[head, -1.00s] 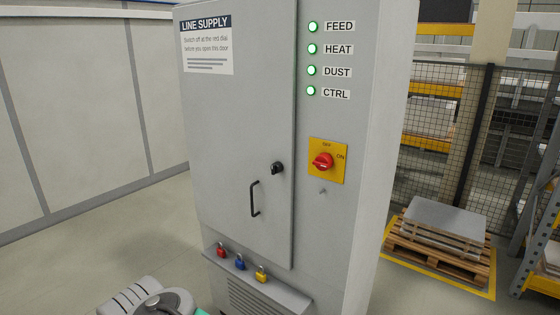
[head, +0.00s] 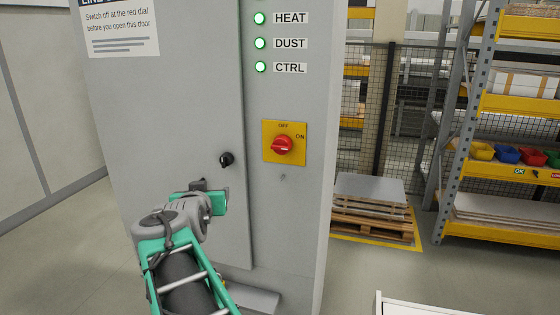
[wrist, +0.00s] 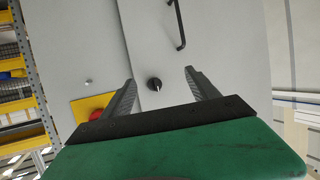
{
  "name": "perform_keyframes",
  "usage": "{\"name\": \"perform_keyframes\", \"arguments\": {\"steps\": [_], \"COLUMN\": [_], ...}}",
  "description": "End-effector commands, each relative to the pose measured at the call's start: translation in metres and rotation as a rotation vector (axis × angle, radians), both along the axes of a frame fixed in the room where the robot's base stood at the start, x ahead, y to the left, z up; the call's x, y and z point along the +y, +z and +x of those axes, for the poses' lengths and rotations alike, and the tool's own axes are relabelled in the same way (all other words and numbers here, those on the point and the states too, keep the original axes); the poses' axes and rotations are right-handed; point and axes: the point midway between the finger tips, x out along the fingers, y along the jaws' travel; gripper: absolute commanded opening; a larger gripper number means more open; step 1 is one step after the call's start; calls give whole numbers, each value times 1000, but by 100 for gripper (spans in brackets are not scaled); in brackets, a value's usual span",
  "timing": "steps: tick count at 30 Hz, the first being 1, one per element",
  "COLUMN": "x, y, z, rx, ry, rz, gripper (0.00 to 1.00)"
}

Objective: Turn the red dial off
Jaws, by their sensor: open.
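The red dial (head: 283,145) sits on a yellow plate (head: 271,129) on the grey cabinet front, marked OFF at the top and ON at the upper right. Its knob appears turned towards ON. My gripper (head: 203,188) is in front of the cabinet door, left of and below the dial, and not touching it. In the wrist view my gripper (wrist: 160,78) is open and empty, its two fingers facing the door. The dial (wrist: 97,114) shows there at lower left, partly hidden by the left finger and gripper body.
A black door lock (head: 226,159) is beside the gripper; in the wrist view it (wrist: 154,84) shows between the fingers. Lit green lamps (head: 260,43) are above the dial. A small peg (head: 283,177) is below it. A loaded pallet (head: 372,218) and shelving (head: 468,130) stand at right.

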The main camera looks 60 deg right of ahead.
Motion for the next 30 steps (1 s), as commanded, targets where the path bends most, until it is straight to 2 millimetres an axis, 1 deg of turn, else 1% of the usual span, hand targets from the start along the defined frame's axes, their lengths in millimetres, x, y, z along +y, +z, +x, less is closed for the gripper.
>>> {"name": "perform_keyframes", "arguments": {"steps": [1, 2, 3, 4, 6, 7, 10, 18, 21, 24, 30], "x": [-43, -62, -83, -95, -111, -116, -128, -177, -188, -194, -194], "y": [9, 20, 34, 43, 58, 63, 70, 71, 70, 68, 68], "z": [-30, -47, -70, -83, -106, -112, -117, -108, -105, -104, -104], "rx": [-43, -68, -93, -106, -123, -127, -130, -128, -130, -130, -131], "ry": [-118, -178, -248, -288, -352, -368, -384, -381, -378, -378, -376], "rz": [-82, -133, -195, -234, -300, -317, -335, -330, -331, -331, -332], "gripper": [69, 69, 69, 69, 69, 69, 69, 69, 69, 69, 69]}}
